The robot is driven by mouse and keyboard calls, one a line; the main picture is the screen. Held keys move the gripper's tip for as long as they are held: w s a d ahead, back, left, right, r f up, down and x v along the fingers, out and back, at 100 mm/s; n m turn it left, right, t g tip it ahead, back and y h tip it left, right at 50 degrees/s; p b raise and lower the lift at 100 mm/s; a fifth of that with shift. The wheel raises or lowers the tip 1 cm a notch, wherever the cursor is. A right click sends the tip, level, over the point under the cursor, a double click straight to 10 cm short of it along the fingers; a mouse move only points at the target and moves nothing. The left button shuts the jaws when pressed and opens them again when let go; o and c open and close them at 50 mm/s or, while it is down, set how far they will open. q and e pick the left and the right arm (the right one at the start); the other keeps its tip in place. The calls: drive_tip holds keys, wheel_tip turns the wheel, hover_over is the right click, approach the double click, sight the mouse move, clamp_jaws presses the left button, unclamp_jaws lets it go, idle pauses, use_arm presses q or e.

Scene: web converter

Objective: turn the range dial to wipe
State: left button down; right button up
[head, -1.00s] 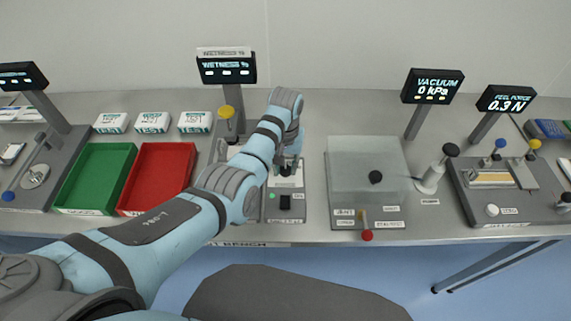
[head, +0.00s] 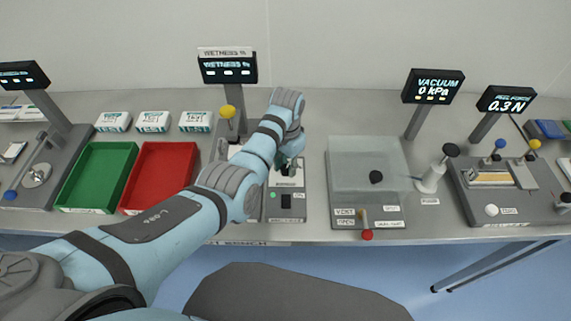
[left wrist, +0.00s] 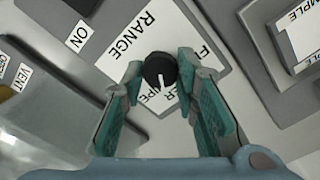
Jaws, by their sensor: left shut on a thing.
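The range dial (left wrist: 160,70) is a small black round knob with a white pointer line. It sits on a white label plate (left wrist: 146,32) printed RANGE, with FILTER and WIPE lettering partly hidden by the dial and fingers. In the left wrist view the pointer points down, towards the lower lettering; the exact setting I cannot tell. My left gripper (left wrist: 160,76) is shut on the dial, one finger on each side. In the head view the left gripper (head: 287,166) is over the dial's panel (head: 297,212), and the dial is hidden. My right gripper is not in view.
A green tray (head: 62,190) and a red tray (head: 125,190) lie left of the panel. A clear-lidded box (head: 345,170) stands to its right. The wetness display (head: 228,69) stands behind. A green button (head: 272,196) and a black switch (head: 286,201) sit at the panel's front.

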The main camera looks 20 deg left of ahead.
use_arm(q)
drive_tip(key=m, duration=0.5)
drive_tip(key=shift+d+m, duration=0.1)
drive_tip(key=shift+m, duration=0.2)
idle(0.4)
drive_tip(key=c, duration=1.5)
unclamp_jaws()
drive_tip(key=shift+o, duration=1.3)
drive_tip(key=shift+w+d, duration=0.1)
drive_tip(key=shift+w, duration=0.05)
wheel_tip(320, 180, up, 8)
drive_tip(key=shift+f, duration=0.25)
